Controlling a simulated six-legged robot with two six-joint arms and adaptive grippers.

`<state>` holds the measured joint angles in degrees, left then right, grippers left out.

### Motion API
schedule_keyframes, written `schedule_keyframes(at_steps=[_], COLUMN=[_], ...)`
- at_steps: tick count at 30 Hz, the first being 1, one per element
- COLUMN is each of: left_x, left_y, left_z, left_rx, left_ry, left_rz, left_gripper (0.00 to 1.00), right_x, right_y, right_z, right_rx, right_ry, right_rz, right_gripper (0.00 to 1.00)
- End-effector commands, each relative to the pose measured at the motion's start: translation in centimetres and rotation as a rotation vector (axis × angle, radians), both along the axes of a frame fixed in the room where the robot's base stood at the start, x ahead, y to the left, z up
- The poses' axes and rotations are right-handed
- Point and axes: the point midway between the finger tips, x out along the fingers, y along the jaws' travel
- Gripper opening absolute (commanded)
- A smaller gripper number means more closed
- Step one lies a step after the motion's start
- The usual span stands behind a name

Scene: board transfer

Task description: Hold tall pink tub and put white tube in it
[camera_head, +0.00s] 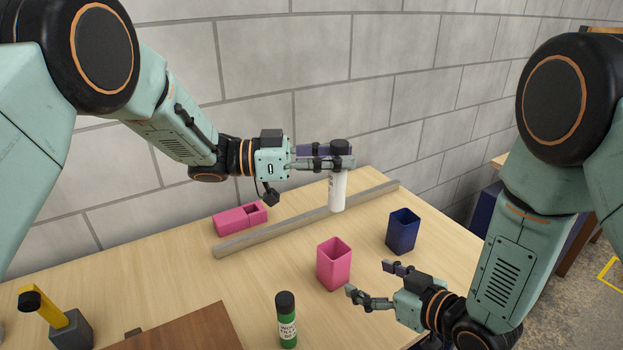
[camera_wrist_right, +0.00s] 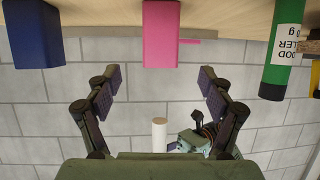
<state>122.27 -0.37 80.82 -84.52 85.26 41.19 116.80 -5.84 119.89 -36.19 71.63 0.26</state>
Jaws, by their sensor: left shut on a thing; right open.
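The tall pink tub (camera_head: 334,266) stands upright and open-topped on the table. It also shows in the right wrist view (camera_wrist_right: 160,35), where the table is at the top. My left gripper (camera_head: 343,158) is shut on the upper part of the white tube (camera_head: 338,190), which has a dark top. The tube is upright, up and behind the pink tub in the head view; its white end shows in the right wrist view (camera_wrist_right: 160,131). My right gripper (camera_head: 369,279) is open and empty, just right of the tub, its fingers pointing towards it. I cannot see any contact with the tub.
A dark blue tub (camera_head: 403,232) stands right of the pink one. A grey bar (camera_head: 290,227) crosses the table behind, with a low pink box (camera_head: 240,218) beyond it. A green bottle (camera_head: 287,322) and brown board (camera_head: 195,332) are in front. A yellow-handled tool (camera_head: 50,312) is far left.

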Motion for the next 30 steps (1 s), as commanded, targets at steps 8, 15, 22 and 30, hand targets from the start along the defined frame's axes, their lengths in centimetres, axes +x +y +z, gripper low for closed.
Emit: schedule_keyframes(at_steps=[8, 15, 22, 30], left_x=[0.2, 0.2, 0.2, 0.2], left_y=[-0.4, -0.4, -0.3, -0.3], left_z=[0.4, 0.4, 0.4, 0.4], left_rx=[-0.002, -0.002, -0.002, -0.002], left_ry=[0.002, 0.001, 0.001, 0.001], left_rz=[-0.010, -0.009, -0.009, -0.009], left_gripper=[0.00, 0.00, 0.00, 0.00], right_x=[1.4, 4.2, 6.7, 8.2], right_y=[1.3, 3.8, 6.0, 7.2], right_z=[-0.8, -2.4, -3.7, -4.5], right_rx=[-0.002, 0.000, 0.001, 0.001], right_ry=[-0.002, -0.001, -0.001, -0.001], right_rz=[0.003, 0.003, 0.002, 0.000], right_gripper=[0.81, 0.81, 0.81, 0.81])
